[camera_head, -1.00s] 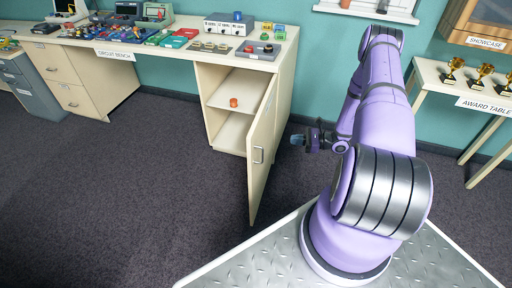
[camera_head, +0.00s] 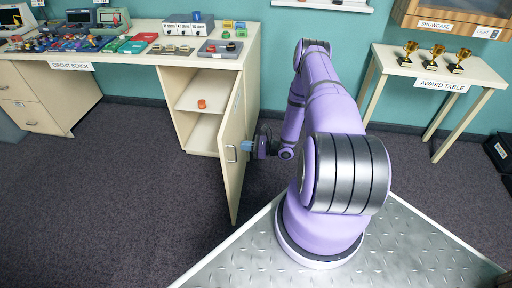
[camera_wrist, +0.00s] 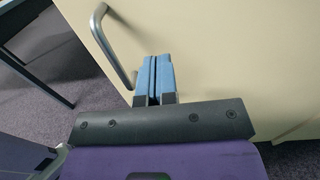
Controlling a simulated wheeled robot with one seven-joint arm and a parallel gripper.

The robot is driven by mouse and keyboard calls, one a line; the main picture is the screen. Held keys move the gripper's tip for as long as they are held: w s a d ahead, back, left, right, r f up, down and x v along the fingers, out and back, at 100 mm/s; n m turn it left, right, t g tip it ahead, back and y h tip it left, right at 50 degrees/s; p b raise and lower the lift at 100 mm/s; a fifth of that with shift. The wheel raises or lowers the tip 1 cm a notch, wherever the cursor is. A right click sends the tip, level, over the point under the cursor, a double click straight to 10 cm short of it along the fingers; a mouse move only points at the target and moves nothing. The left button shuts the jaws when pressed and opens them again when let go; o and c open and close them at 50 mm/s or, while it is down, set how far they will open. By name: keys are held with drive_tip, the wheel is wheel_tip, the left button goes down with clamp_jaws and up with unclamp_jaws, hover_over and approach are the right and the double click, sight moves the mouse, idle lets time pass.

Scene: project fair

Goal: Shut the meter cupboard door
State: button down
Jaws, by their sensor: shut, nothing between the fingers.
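The meter cupboard door (camera_head: 232,155) is cream and stands wide open, swung out from the right end of the bench cupboard (camera_head: 178,117). My gripper (camera_head: 246,146) is at the door's right-hand face. In the wrist view its blue fingers (camera_wrist: 154,78) are shut together with nothing between them, pointing at the door panel (camera_wrist: 230,60). They look close to or touching the panel; I cannot tell which.
Inside the cupboard a small orange-red object (camera_head: 202,104) sits on the shelf. The circuit bench top (camera_head: 165,60) carries several devices. The award table (camera_head: 440,68) with trophies stands at the right. Dark carpet left of the door (camera_head: 120,200) is clear.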

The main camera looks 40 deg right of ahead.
drive_tip(key=shift+x, duration=2.25)
